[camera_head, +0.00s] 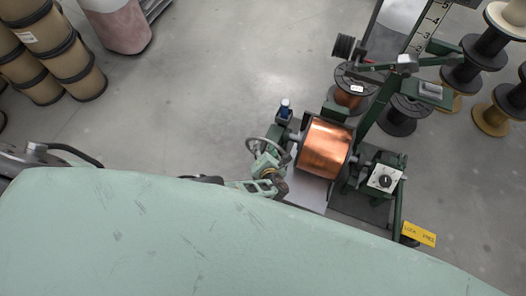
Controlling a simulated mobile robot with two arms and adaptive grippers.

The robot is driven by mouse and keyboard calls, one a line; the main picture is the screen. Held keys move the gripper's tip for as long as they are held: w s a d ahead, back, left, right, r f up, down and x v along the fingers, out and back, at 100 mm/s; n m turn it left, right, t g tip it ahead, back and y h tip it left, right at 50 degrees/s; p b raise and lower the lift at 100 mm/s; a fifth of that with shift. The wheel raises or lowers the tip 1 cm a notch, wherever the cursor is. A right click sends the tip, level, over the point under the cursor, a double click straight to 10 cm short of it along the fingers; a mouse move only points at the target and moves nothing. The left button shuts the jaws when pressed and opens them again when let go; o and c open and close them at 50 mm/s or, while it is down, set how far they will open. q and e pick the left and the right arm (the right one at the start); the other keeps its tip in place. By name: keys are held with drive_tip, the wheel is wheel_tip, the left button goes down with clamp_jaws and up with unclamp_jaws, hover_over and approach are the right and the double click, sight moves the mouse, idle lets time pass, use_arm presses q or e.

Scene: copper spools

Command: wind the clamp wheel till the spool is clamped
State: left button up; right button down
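The copper spool (326,149) sits in the green winding machine, with its shiny copper winding facing up. The clamp wheel (268,150), a grey ring with spokes, is on the machine's left side, left of the spool. My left gripper (267,168) is at the wheel's lower edge, its light green links just below it. Its fingertips are small and overlap the wheel, so I cannot tell whether they are closed on the rim. My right gripper does not show. Whether the spool is held tight at its ends cannot be made out.
A control box with a black knob (385,180) is right of the spool. Several spools stand at the upper right, and brown drums (50,50) at the upper left. My pale green body fills the bottom.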

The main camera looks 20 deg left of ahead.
use_arm(q)
drive_tip(key=shift+s+a+f, duration=0.1)
drive_tip(key=shift+s, duration=0.15)
drive_tip(key=shift+s+r, duration=0.2)
drive_tip(key=shift+s, duration=0.15)
drive_tip(key=v, duration=1.1)
drive_tip(key=shift+w+d, duration=0.3)
drive_tip(key=shift+d, duration=0.1)
drive_tip(key=shift+r, duration=0.1)
